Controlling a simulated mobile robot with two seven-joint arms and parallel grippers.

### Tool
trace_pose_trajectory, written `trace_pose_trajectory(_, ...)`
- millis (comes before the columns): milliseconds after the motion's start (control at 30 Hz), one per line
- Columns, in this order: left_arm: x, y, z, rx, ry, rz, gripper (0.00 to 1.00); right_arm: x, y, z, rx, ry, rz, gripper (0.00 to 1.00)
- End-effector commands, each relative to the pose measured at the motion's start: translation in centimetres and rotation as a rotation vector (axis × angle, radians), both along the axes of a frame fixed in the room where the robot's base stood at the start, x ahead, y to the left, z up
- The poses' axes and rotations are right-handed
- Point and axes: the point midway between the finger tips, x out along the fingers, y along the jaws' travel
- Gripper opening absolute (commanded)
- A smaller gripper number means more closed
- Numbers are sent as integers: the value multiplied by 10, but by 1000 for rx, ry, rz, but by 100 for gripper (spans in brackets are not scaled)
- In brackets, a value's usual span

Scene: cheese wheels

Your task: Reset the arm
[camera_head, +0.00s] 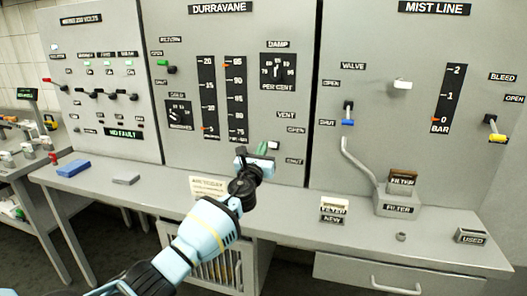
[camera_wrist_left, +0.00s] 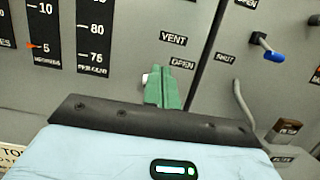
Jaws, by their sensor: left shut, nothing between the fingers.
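My left gripper (camera_head: 263,147) reaches up from the bottom of the head view to the lower part of the Durravane panel (camera_head: 213,130). Its green fingers also show in the wrist view (camera_wrist_left: 169,84), shut together and empty. They are in front of the panel beside the VENT label (camera_head: 286,115). A small white part (camera_head: 273,145), probably the vent control, shows beside the fingers and is partly hidden. Whether the fingers touch it I cannot tell. My right gripper is not in view.
The Mist Line panel at the right has a blue-tipped valve lever (camera_head: 348,121) and a yellow-tipped bleed lever (camera_head: 496,132). A filter housing (camera_head: 397,203) with a pipe stands on the grey bench (camera_head: 285,215). A blue block (camera_head: 73,168) lies at the left.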

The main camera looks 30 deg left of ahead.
Motion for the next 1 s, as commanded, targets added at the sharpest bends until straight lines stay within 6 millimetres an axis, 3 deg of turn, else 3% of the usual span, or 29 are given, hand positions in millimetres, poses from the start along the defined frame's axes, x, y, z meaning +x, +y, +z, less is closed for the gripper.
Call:
trace_pose_trajectory(433,0,0,-2,0,3,-1,0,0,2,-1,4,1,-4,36)
trace_pose_trajectory(567,-4,-6,-21,-52,18,-22,0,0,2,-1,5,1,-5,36)
trace_pose_trajectory(667,-16,-18,-60,-179,50,-64,0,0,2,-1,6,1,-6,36)
trace_pose_trajectory(767,-38,-35,-114,-381,95,-116,0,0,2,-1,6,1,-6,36)
trace_pose_trajectory(1000,-114,-76,-236,-929,203,-171,0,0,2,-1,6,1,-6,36)
